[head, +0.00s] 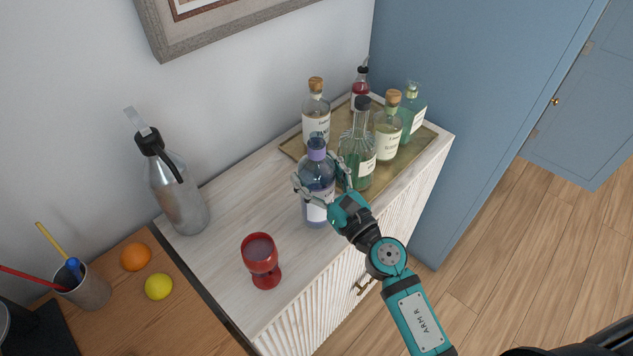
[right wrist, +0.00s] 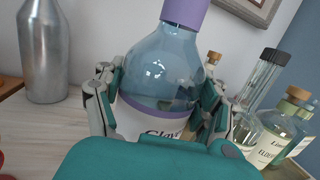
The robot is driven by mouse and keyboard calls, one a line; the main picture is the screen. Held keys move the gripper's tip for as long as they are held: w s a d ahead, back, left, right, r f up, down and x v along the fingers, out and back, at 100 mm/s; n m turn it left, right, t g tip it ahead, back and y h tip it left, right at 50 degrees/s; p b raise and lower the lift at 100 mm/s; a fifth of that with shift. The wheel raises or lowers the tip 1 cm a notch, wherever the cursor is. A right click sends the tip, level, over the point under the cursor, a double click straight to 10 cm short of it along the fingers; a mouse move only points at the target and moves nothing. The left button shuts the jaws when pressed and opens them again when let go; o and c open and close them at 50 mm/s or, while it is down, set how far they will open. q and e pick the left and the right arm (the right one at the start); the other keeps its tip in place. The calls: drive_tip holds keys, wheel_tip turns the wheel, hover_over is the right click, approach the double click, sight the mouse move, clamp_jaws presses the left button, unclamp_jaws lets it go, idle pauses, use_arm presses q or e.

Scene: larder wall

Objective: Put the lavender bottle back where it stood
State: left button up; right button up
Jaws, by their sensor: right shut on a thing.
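The lavender bottle (head: 317,170) is blue glass with a purple cap and a white label. It also fills the middle of the right wrist view (right wrist: 165,70). My right gripper (head: 323,178) is shut around its body, with a finger on each side. The bottle looks upright, in front of the gold tray (head: 289,151); I cannot tell whether its base touches the cabinet top. Several other bottles stand on the tray, among them a green one with a black cap (head: 357,158) just right of the held bottle. My left gripper is not in view.
A red goblet (head: 261,257) stands on the pale cabinet top (head: 235,210), near its front. A steel bottle (head: 178,195) stands at the left by the wall. A clear corked bottle (head: 316,118) is at the tray's left. The cabinet top between steel bottle and tray is clear.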

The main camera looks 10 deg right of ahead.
wheel_tip(320, 180, down, 2)
drive_tip(key=shift+f+b, duration=0.15)
drive_tip(key=shift+b, duration=0.4)
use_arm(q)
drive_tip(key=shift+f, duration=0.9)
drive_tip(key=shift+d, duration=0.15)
use_arm(e)
drive_tip(key=shift+f, duration=0.15)
drive_tip(key=o, duration=1.7)
drive_tip(key=shift+f, duration=0.1)
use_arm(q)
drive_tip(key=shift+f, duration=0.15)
use_arm(e)
drive_tip(key=shift+o, duration=0.2)
